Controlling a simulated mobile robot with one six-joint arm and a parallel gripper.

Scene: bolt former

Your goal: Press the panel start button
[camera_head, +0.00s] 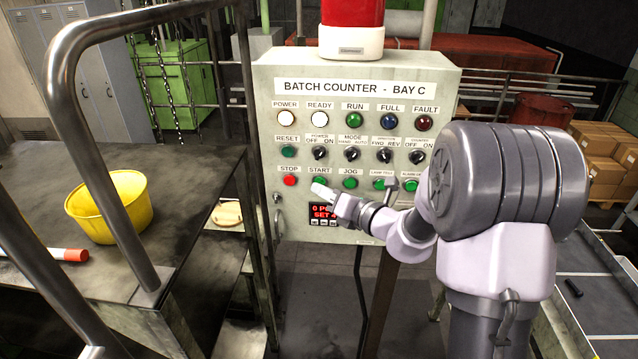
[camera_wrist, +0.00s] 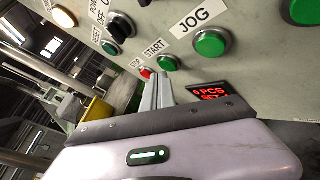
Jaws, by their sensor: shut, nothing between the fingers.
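The panel (camera_head: 370,85) is a pale box headed "BATCH COUNTER - BAY C". Its green start button (camera_head: 320,183) sits in the bottom row, between the red stop button (camera_head: 289,181) and the green jog button (camera_head: 350,183). My gripper (camera_head: 318,189) is shut and empty, its tip at or just in front of the start button's lower edge. In the wrist view the shut fingers (camera_wrist: 157,92) point up toward the start button (camera_wrist: 167,63), with the tip just below it. I cannot tell whether they touch.
A red digital display (camera_head: 323,212) sits just below the start button. More buttons and selector knobs fill the rows above. A metal rail and a table (camera_head: 190,165) with a yellow bucket (camera_head: 108,205) stand left. A tray with a dark bolt (camera_head: 573,288) is right.

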